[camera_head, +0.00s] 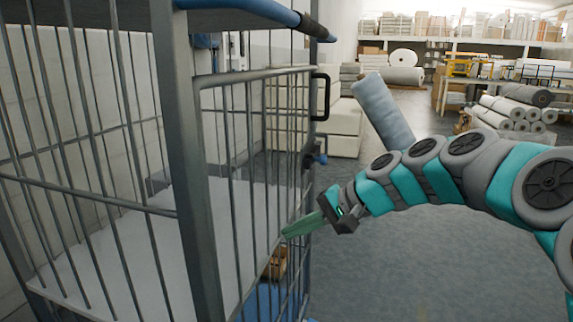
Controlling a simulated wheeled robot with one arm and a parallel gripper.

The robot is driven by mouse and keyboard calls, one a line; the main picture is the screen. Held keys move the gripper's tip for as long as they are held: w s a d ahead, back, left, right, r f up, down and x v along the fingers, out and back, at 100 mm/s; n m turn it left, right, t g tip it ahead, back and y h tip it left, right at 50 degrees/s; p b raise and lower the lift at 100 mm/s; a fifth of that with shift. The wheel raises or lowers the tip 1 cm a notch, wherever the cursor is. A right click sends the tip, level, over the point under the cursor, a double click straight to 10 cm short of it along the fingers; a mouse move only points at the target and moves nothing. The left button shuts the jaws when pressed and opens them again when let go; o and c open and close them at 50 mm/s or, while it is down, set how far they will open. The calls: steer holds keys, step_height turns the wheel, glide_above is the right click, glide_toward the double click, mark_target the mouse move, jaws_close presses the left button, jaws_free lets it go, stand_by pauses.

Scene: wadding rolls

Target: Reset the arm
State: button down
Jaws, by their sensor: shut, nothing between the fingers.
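My arm (420,165) reaches in from the right side of the head view, its teal and grey links bent toward the left. My gripper (285,234) is at its end, with green fingers shut and nothing between them. The fingertips point left and overlap the bars of a cage trolley in the picture; I cannot tell whether they touch the bars.
The cage trolley (185,150) fills the left, with a white shelf (150,240) inside. A bluish-grey roll (382,110) stands tilted behind my arm. White stacked blocks (340,128), a pile of rolls (512,110) and loaded shelves are farther back. Grey floor (400,265) is clear below my arm.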

steer(key=s+d+f+n+g+h, duration=0.1)
steer(key=s+f+n+g+h, duration=0.15)
steer(key=s+f, duration=0.45)
steer(key=s+d+f+n+g+h, duration=0.1)
steer(key=s+f+h, duration=0.2)
steer(key=s, duration=0.8)
steer(key=s+d+f+h, duration=0.2)
steer(key=s+d+f, duration=0.1)
steer(key=s+d, duration=0.2)
steer(key=s+d+f+n+g+h, duration=0.1)
steer(key=s+d+f, duration=0.3)
steer(key=s, duration=0.6)
steer(key=shift+d+f+h, duration=0.25)
steer(key=shift+d+h, duration=0.6)
steer(key=shift+d, duration=0.05)
steer(key=shift+n, duration=0.25)
